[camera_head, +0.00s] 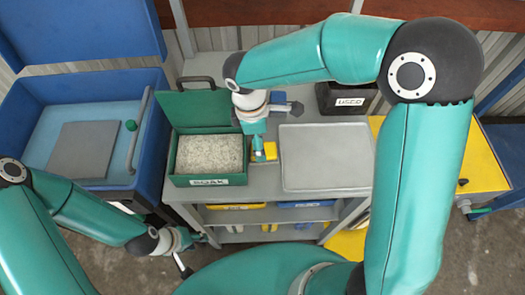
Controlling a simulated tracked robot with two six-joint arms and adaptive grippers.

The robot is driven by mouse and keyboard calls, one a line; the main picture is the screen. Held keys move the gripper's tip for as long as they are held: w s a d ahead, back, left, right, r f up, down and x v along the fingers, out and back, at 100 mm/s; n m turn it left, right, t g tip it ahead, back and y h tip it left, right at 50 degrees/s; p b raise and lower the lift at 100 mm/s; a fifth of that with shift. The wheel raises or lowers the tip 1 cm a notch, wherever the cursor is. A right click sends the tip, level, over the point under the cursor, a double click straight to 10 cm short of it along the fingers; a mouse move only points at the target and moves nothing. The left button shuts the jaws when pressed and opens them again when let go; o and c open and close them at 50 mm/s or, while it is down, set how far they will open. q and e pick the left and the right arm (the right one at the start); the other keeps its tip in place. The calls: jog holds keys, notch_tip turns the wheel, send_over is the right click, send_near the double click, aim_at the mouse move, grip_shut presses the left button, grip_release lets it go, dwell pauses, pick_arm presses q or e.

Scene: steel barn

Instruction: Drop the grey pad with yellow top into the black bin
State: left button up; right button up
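A small yellow-topped block (270,151), which looks like the pad, is on the grey bench between the green box and a grey tray. Its grey part is not clear. My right gripper (259,154) points down at the block's left side, and its fingers partly cover it. I cannot tell whether they grip it. The black bin (346,103), labelled "USED", stands at the back right of the bench, partly behind my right arm. My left gripper (192,254) is low in front of the bench, its fingers spread and empty.
A green open box (208,181) of pale granules stands left of the block, its lid raised. A flat grey tray (326,186) lies to the right. A blue chest (60,112) stands at left. Lower shelves hold yellow and blue bins. A yellow-topped surface (485,165) is at right.

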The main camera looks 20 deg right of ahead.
jog(key=shift+d+f+p, duration=0.25)
jog(key=shift+f+p, duration=0.05)
jog(key=shift+f, duration=1.35)
jog(key=shift+d+f+p, duration=0.2)
jog(key=shift+f+p, duration=0.05)
jog(key=shift+f, duration=1.4)
jog(key=shift+c, duration=0.3)
jog(key=c, duration=1.3)
jog(key=shift+r, duration=0.1)
